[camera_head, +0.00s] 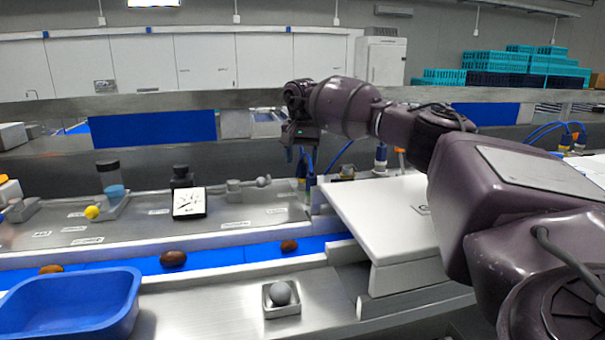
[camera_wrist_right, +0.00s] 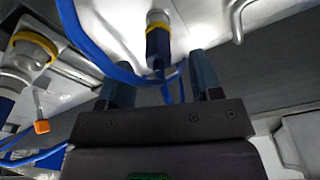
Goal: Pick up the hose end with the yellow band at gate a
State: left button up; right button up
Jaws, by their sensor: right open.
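My right gripper (camera_head: 301,147) is open and points down above the back of the steel bench, beside the white board. In the right wrist view its two dark fingers (camera_wrist_right: 163,80) are spread apart. A hose end with a yellow band (camera_wrist_right: 158,28) and a dark blue body shows beyond the fingertips, lined up with the gap. I cannot tell whether either finger touches it. Blue hoses (camera_wrist_right: 100,57) curve past it and between the fingers. In the head view blue fittings (camera_head: 310,181) show just below the gripper, their bands too small to tell. My left gripper is not in view.
Another yellow-ringed fitting (camera_wrist_right: 35,45) and an orange tab (camera_wrist_right: 41,127) lie left in the wrist view. The white board (camera_head: 385,215) stands right of the hoses. A blue tub (camera_head: 70,300), dates on the blue belt (camera_head: 215,257) and a dial scale (camera_head: 189,202) are left.

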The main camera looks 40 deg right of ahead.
aim_at(303, 164)
jog(key=shift+w+d+f, duration=0.1)
jog(key=shift+f, duration=1)
jog(key=shift+d+f, duration=0.1)
jog(key=shift+f, duration=0.95)
grip_shut()
